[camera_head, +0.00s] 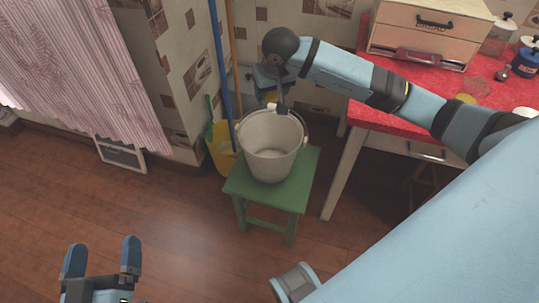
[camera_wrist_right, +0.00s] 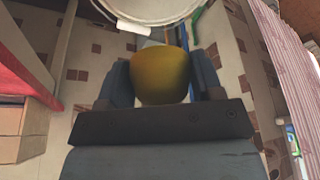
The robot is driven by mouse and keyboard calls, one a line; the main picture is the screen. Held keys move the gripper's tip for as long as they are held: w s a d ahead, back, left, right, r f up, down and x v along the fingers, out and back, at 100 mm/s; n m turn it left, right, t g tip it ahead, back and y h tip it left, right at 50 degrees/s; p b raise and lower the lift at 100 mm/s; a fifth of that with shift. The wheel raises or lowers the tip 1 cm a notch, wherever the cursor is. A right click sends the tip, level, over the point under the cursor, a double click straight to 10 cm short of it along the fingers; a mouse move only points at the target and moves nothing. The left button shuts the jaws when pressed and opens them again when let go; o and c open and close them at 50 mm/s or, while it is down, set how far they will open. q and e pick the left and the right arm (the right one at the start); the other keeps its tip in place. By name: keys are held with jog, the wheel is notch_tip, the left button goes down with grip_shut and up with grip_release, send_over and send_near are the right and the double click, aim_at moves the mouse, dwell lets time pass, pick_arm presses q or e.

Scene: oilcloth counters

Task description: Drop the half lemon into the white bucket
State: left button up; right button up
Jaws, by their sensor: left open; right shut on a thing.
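The white bucket (camera_head: 268,160) stands upright on a green stool, its opening facing up. My right gripper (camera_head: 277,100) is shut on the half lemon (camera_head: 270,97), which shows as a small yellow patch at the bucket's far rim. In the right wrist view the yellow half lemon (camera_wrist_right: 160,76) sits between the two dark fingers, and part of the white bucket (camera_wrist_right: 150,12) shows at the top, past the lemon. How high the lemon is above the rim I cannot tell. My left gripper (camera_head: 102,257) is open and empty at the lower left, over the floor.
The green stool (camera_head: 236,187) stands on the wooden floor. A blue and an orange pole (camera_head: 235,45) lean behind the bucket, near a yellow dustpan-like thing (camera_head: 221,150). A red-topped counter (camera_head: 395,118) with a wooden bread box (camera_head: 428,30) is at the right. Floor on the left is clear.

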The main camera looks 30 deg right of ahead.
pick_arm(q)
notch_tip(320, 180, down, 7)
jog(key=d+g+h+b, duration=0.1)
jog(key=b, duration=0.7)
jog(key=shift+s+m, duration=0.25)
jog(key=shift+m, duration=0.05)
pick_arm(e)
notch_tip(320, 180, down, 12)
jog(key=w+d, duration=0.1)
jog(key=d, duration=0.1)
jog(key=shift+d+f+m, duration=0.2)
jog(key=shift+d+m, duration=0.1)
jog(key=shift+d, duration=0.1)
pick_arm(q)
jog(key=shift+d+r, duration=0.1)
pick_arm(e)
jog(key=o, duration=1.3)
jog(key=shift+r, duration=0.1)
